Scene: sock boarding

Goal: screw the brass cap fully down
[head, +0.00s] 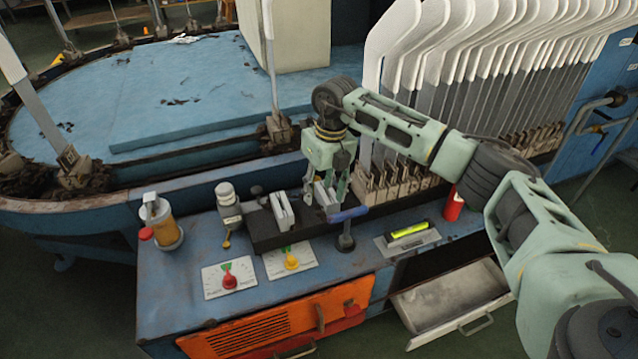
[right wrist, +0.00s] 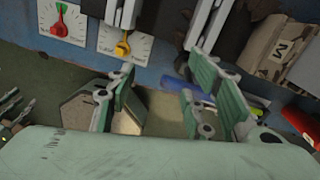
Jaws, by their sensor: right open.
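I cannot pick out the brass cap for certain. A small brass-coloured piece (head: 226,240) sits below a grey valve fitting (head: 228,208) on the blue bench, too small to tell what it is. My right gripper (head: 328,192) points down over the bench, to the right of that fitting and near a blue-handled lever (head: 348,214). Its green fingers are spread apart in the right wrist view (right wrist: 165,78), and nothing is seen gripped between them. The blue handle also shows behind the fingers there (right wrist: 193,89).
An amber-bowled unit (head: 166,228) and a red knob (head: 146,233) stand left. Red (head: 229,282) and yellow (head: 290,259) dials lie in front. Upright white boards (head: 480,50) crowd behind my arm. A red cylinder (head: 453,206) stands right, above an open drawer (head: 450,300).

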